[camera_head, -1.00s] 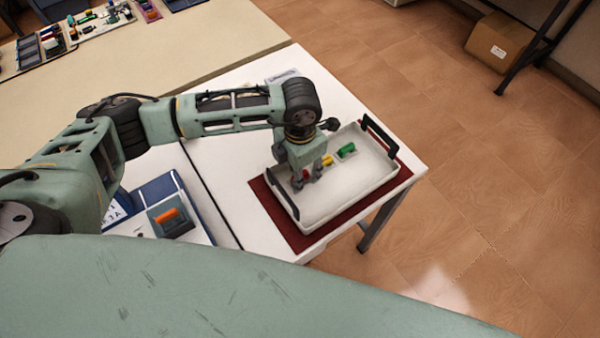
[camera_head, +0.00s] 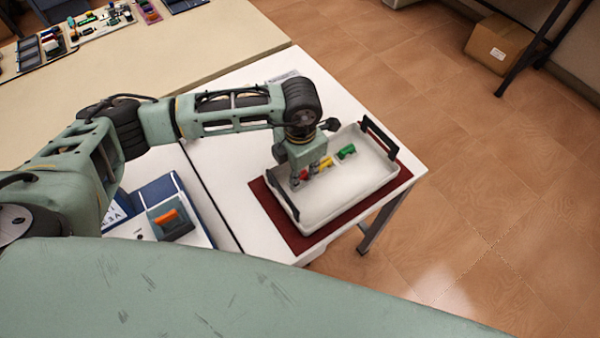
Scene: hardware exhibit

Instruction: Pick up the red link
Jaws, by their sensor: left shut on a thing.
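The red link (camera_head: 304,174) is a small red piece at the left end of the white tray (camera_head: 345,198), partly hidden by my left gripper. My left gripper (camera_head: 308,178) points down into the tray and is shut on the red link. I cannot tell whether the link is clear of the tray floor. A yellow piece (camera_head: 326,163) lies just right of the gripper, and a green piece (camera_head: 347,152) lies further right in the tray. My right gripper does not show.
The tray has dark handles (camera_head: 380,136) and stands on a dark red mat (camera_head: 296,237) on a white table (camera_head: 235,150). A blue and grey device with an orange switch (camera_head: 167,216) is at the left. A cardboard box (camera_head: 498,44) is on the floor.

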